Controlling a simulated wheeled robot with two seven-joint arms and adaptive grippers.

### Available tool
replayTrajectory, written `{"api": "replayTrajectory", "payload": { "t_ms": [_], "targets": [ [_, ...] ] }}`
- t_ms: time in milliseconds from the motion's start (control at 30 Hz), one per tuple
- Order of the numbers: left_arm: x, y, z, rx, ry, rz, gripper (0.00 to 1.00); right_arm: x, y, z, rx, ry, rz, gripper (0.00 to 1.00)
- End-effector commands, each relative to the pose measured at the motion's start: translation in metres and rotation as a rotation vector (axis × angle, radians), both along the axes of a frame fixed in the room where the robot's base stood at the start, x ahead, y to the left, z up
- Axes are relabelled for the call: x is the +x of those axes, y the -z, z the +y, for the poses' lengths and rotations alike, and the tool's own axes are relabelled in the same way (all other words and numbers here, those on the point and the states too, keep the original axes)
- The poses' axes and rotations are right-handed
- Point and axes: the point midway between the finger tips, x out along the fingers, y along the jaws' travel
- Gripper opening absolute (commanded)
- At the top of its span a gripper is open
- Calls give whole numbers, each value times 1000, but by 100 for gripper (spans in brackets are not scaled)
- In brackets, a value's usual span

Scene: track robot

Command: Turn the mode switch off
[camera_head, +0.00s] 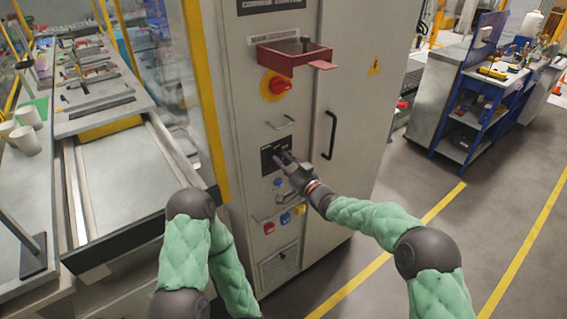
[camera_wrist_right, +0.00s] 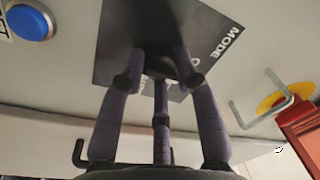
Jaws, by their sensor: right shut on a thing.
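The mode switch sits on a dark square plate (camera_head: 274,157) on the grey cabinet front. In the right wrist view the plate (camera_wrist_right: 118,40) bears the word MODE, and other letters are partly covered. My right gripper (camera_head: 284,160) reaches the plate from the lower right. In the right wrist view its fingers (camera_wrist_right: 160,75) are closed around the dark knob at the plate's middle. The fingers largely hide the knob, so its exact setting cannot be read. My left arm shows at the bottom of the head view, but its gripper is not visible.
A red-and-yellow rotary switch (camera_head: 276,86) sits above the plate, under a red tray (camera_head: 292,58). A metal handle (camera_head: 281,122) lies between. A black door handle (camera_head: 329,135) is to the right. A blue button (camera_wrist_right: 29,21) shows near the plate.

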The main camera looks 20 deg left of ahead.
Motion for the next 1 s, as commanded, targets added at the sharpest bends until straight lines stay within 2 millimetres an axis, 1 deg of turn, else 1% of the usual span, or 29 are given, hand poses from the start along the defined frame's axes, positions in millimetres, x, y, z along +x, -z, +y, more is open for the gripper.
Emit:
{"api": "replayTrajectory", "payload": {
  "t_ms": [33, 133, 167, 200, 233, 533, 667, 867, 1000],
  "targets": [
    [0, 0, 0, 0, 0, 0, 0, -2, 4, 2, -5, -4, 6, 0],
    [0, 0, 0, 0, 0, 0, 0, -2, 4, 2, -4, -4, 7, 0],
    [0, 0, 0, 0, 0, 0, 0, -2, 4, 2, -4, -4, 7, 41],
    [0, 0, 0, 0, 0, 0, 0, -2, 4, 2, -4, -4, 7, 52],
    [0, 0, 0, 0, 0, 0, 0, -2, 4, 1, -3, -3, 6, 56],
    [0, 0, 0, 0, 0, 0, 0, -1, 2, 0, -1, -1, 3, 56],
    [0, 0, 0, 0, 0, 0, 0, -3, 2, -4, -1, 0, 5, 56],
    [0, 0, 0, 0, 0, 0, 0, -18, 4, -24, -1, 0, 5, 56],
    [0, 0, 0, 0, 0, 0, 0, -34, 6, -45, -1, 1, 5, 56]
  ]
}}
